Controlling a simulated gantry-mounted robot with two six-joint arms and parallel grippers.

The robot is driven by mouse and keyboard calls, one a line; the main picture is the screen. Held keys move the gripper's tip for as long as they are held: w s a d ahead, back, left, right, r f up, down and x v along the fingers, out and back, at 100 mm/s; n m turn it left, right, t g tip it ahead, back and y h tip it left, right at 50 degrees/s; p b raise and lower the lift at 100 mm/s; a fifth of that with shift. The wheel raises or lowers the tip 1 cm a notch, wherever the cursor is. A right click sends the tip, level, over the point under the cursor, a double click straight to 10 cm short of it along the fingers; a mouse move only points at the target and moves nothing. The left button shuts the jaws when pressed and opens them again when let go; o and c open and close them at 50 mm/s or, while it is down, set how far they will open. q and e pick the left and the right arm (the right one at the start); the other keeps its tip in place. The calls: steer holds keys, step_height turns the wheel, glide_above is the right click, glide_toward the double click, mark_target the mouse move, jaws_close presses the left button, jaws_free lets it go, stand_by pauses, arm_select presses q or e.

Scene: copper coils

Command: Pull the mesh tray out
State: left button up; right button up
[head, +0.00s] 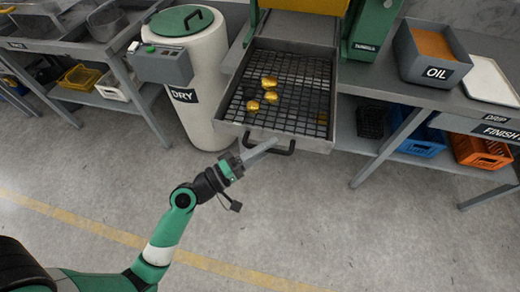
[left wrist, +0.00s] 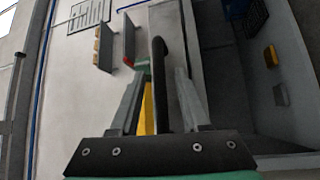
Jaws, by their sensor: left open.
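The mesh tray (head: 312,143) is a grey metal tray with a dark wire grid, partly under the green machine. Several shiny gold pieces (head: 270,97) lie on the grid. A dark handle (head: 289,151) sticks out from the tray's front. My left gripper (head: 271,145) is open at the left part of this handle. In the left wrist view, the handle (left wrist: 158,52) runs between the two open fingers (left wrist: 160,75), with gaps visible beside it. My right gripper is in neither view.
A white drum marked DRY (head: 206,80) stands left of the tray. A grey bin marked OIL (head: 437,78) and a white tray (head: 490,80) are on the right bench. Blue (head: 422,140) and orange (head: 480,152) crates sit below. The floor in front is clear.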

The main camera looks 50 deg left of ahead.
arm_select(q)
steer(key=s+a+f, duration=0.1)
steer(key=s, duration=1)
steer(key=shift+s+a+f, duration=0.2)
steer(key=shift+s+f, duration=0.05)
steer(key=shift+f, duration=0.05)
